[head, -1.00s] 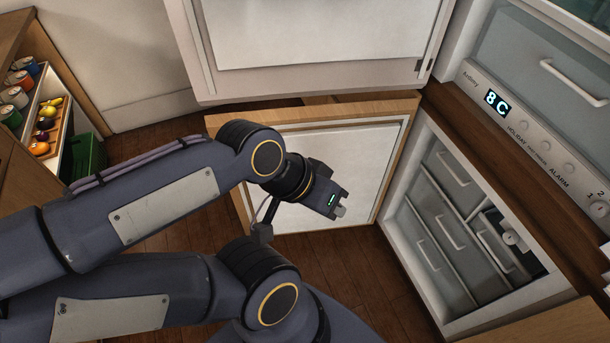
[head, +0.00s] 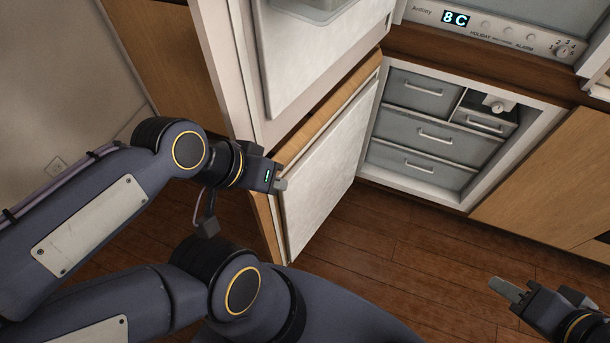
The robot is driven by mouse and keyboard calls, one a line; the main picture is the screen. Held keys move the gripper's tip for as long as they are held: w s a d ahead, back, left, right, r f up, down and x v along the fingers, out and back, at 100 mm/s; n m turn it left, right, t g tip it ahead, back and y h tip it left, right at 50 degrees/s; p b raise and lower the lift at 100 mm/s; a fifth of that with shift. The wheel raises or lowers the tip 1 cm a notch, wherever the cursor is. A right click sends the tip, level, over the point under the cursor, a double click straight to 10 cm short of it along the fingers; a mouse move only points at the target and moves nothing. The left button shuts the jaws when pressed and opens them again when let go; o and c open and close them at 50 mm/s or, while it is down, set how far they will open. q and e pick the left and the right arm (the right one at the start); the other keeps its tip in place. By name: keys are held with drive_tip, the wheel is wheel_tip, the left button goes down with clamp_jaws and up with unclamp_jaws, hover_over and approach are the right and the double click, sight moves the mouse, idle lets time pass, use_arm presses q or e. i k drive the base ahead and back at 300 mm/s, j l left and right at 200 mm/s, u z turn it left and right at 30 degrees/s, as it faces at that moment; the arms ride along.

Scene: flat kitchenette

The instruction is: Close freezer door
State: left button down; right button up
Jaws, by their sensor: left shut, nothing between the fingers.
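The freezer door (head: 335,165), with a white inner panel and wooden edge, stands open in the head view's middle. The open freezer compartment (head: 377,178) to its right shows grey drawers. My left gripper (head: 280,185) is shut and empty, at the door's left edge in the picture. I cannot tell whether it touches the door. My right gripper (head: 506,289) is at the lower right, above the floor and away from the door. Whether its fingers are apart is unclear.
The upper fridge door (head: 325,60) also stands open, above the freezer door. A control panel (head: 490,30) reading 8C is above the compartment. A wooden cabinet front (head: 545,180) is on the right. The wooden floor (head: 400,260) before the compartment is clear.

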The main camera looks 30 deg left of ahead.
sight(320, 161)
drive_tip(key=j+z, duration=0.15)
drive_tip(key=j, duration=0.3)
drive_tip(key=k+j+z, duration=0.15)
drive_tip(key=j, duration=0.25)
drive_tip(key=j+z, duration=0.15)
drive_tip(key=j, duration=0.25)
drive_tip(key=k+j+z, duration=0.15)
drive_tip(key=j, duration=0.25)
drive_tip(key=k+j+z, duration=0.15)
drive_tip(key=j, duration=0.25)
drive_tip(key=k+j, duration=0.45)
drive_tip(key=i+j+z, duration=0.3)
drive_tip(key=i+j, duration=0.2)
